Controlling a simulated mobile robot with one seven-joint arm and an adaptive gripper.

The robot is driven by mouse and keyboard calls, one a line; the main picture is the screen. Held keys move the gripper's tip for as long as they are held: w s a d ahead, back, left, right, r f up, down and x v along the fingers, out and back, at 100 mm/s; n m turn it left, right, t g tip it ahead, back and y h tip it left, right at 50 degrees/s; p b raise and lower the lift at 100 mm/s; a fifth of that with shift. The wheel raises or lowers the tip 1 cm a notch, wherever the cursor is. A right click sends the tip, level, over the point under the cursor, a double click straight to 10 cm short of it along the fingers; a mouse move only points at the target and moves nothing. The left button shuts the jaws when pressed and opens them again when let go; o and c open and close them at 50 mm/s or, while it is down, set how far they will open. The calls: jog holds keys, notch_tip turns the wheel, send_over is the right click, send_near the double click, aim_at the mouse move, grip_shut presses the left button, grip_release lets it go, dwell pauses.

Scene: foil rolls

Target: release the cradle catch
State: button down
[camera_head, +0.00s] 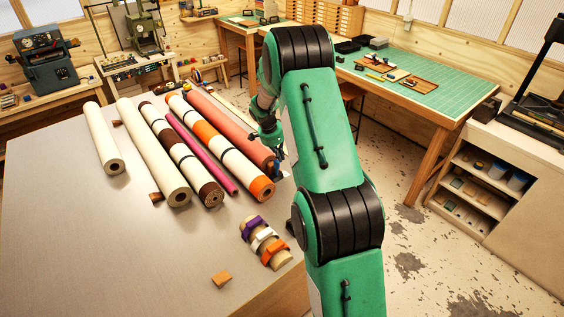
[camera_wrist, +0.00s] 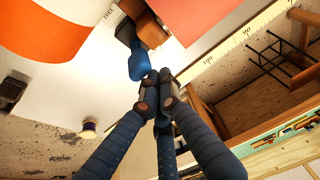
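A blue lever-like piece (camera_wrist: 141,62), which looks like the cradle catch, sits beside a brown and orange block (camera_wrist: 148,25) in the wrist view. The block lies at the end of a salmon-coloured roll (camera_wrist: 195,15). In the head view the salmon roll (camera_head: 228,128) is the rightmost on the table, and my gripper (camera_head: 277,157) is at its near end. In the wrist view the fingertips of my gripper (camera_wrist: 156,86) are drawn together, with nothing visible between them. They are close to the blue piece's lower end; I cannot tell whether they touch it.
An orange-and-white roll (camera_head: 222,147), a thin magenta roll (camera_head: 200,151) and several cream or brown-banded rolls lie left of the salmon roll. Purple, white and orange bands sit on a short holder (camera_head: 265,243) near the table's front edge. The table (camera_head: 90,230) is clear at front left.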

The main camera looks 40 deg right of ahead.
jog(key=shift+a+h+b, duration=1.5)
jog(key=shift+b, duration=3.25)
jog(key=a+b, duration=0.1)
jog(key=b, duration=0.2)
jog(key=shift+a, duration=0.4)
jog(key=shift+a+b, duration=0.1)
jog(key=shift+b, duration=0.35)
jog(key=shift+a+f, duration=0.1)
jog(key=shift+a, duration=0.1)
jog(key=shift+d, duration=0.1)
jog(key=shift+d+r, duration=0.3)
jog(key=shift+d, duration=0.15)
jog(key=d+r, duration=0.2)
jog(key=d, duration=0.1)
send_near(275, 160)
jog(key=shift+a+r+p, duration=0.1)
jog(key=shift+r+p, duration=0.3)
jog(key=shift+r, duration=0.2)
